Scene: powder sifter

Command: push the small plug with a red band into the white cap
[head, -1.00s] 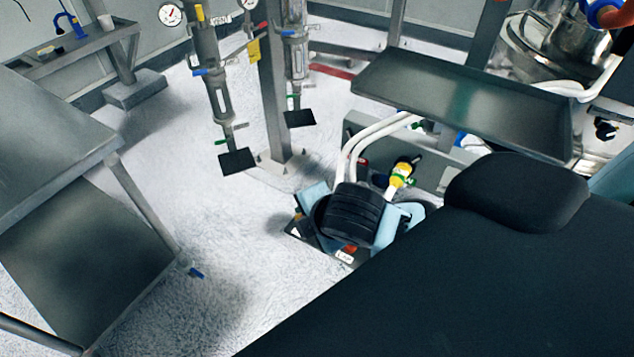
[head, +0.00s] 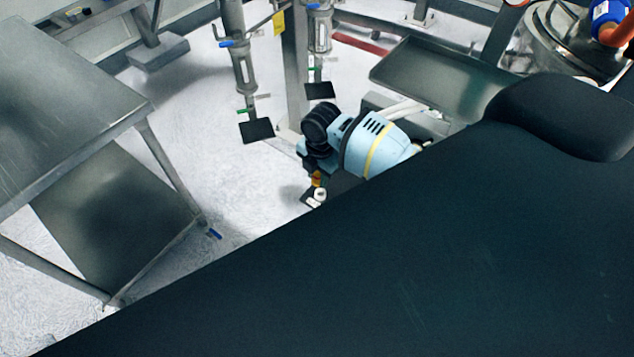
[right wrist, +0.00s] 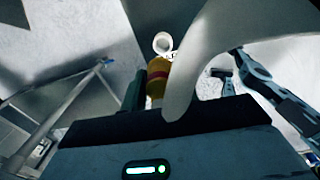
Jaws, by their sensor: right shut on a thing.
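The small plug (right wrist: 158,76), yellow-orange with a red band, is held in my right gripper (head: 316,185) in the right wrist view. A white ring-shaped cap (right wrist: 162,43) shows just beyond the plug's far end. I cannot tell whether the two touch. In the head view, small orange and white parts (head: 319,196) show at the gripper, too small to tell apart surely. A white curved part (right wrist: 190,65) covers the plug's right side and the right finger in the right wrist view.
A steel table (head: 60,90) with a lower shelf stands at left. Columns with black plates (head: 257,131) stand behind my right gripper. A steel tray (head: 440,75) and a shiny vessel (head: 560,35) are at back right. Open white floor (head: 130,140) lies between table and columns.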

